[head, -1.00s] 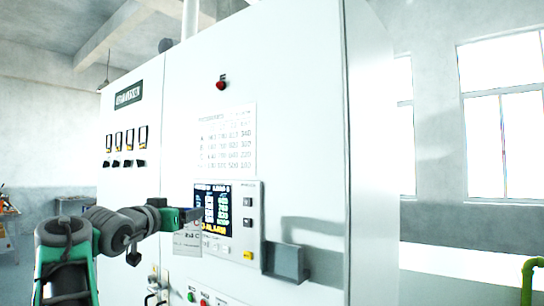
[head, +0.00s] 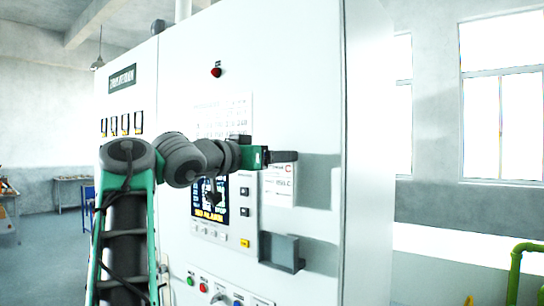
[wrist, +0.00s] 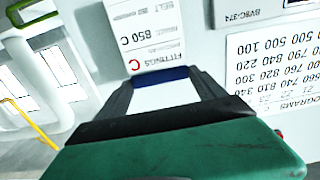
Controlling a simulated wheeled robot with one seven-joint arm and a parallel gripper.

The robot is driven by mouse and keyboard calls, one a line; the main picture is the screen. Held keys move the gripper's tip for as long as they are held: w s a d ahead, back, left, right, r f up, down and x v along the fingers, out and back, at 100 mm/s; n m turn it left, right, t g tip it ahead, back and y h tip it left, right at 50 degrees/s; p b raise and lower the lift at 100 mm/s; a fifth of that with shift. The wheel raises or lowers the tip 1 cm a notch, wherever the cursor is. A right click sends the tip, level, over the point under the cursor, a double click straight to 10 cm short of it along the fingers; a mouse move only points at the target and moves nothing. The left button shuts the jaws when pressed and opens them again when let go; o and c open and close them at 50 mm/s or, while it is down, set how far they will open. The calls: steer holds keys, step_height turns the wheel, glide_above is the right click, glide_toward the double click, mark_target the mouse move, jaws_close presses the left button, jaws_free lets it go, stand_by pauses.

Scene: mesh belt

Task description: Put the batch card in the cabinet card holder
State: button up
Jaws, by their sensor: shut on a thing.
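The batch card (head: 280,186) is white with a red letter C and printed text. It hangs upright below the fingertips of my gripper (head: 283,157), which is shut on its upper edge. The wrist view shows the card (wrist: 146,32) extending beyond the fingertips (wrist: 160,78), with "FITTINGS C" and "850 C" readable. The cabinet card holder (head: 282,252) is a grey open-topped pocket on the cabinet front, right of the control panel. It is empty as far as I can see. The card is above the holder and apart from it.
The white cabinet (head: 300,60) fills the middle, with a display panel (head: 210,200) left of the holder and buttons (head: 203,286) below. A printed programs sheet (head: 224,118) is above the panel. A green pipe (head: 515,270) stands at far right.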

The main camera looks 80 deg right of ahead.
mark_target(277, 184)
steer(key=shift+w+f+b, duration=0.1)
steer(key=shift+f+b, duration=2.55)
steer(key=shift+f, duration=0.4)
steer(key=shift+f, duration=0.3)
step_height(277, 184, down, 8)
steer(key=b, duration=0.7)
steer(key=shift+f, duration=0.2)
stand_by(1.6)
steer(key=o, duration=1.3)
steer(key=shift+r, duration=0.1)
steer(key=shift+o, duration=0.2)
steer(key=shift+a, duration=0.1)
steer(key=b+v, duration=0.1)
steer(key=v, duration=0.6)
steer(key=shift+w+a, duration=0.2)
steer(key=shift+a, duration=0.15)
